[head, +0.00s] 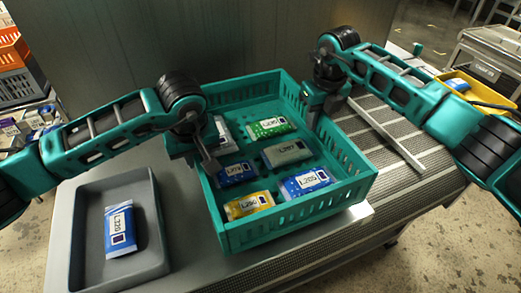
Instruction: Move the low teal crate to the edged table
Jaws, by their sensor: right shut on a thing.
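The low teal crate (300,215) stands in the middle of the head view, with slatted walls and several labelled pouches lying in it, among them a green one (271,127), a yellow one (249,205) and a blue one (306,183). My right gripper (317,108) is shut on the crate's right wall, near its far corner. My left gripper (200,155) is at the crate's left wall, with one finger showing inside the rim; whether it is closed on the wall is unclear. I cannot tell which surface is the edged table.
A grey tray (76,235) with a blue-and-white pouch (120,229) stands left of the crate. A pale metal bar (385,135) lies to its right. A yellow bin (452,77) is at the right, orange and grey crates (14,55) at the far left. A grey panel (200,35) rises behind.

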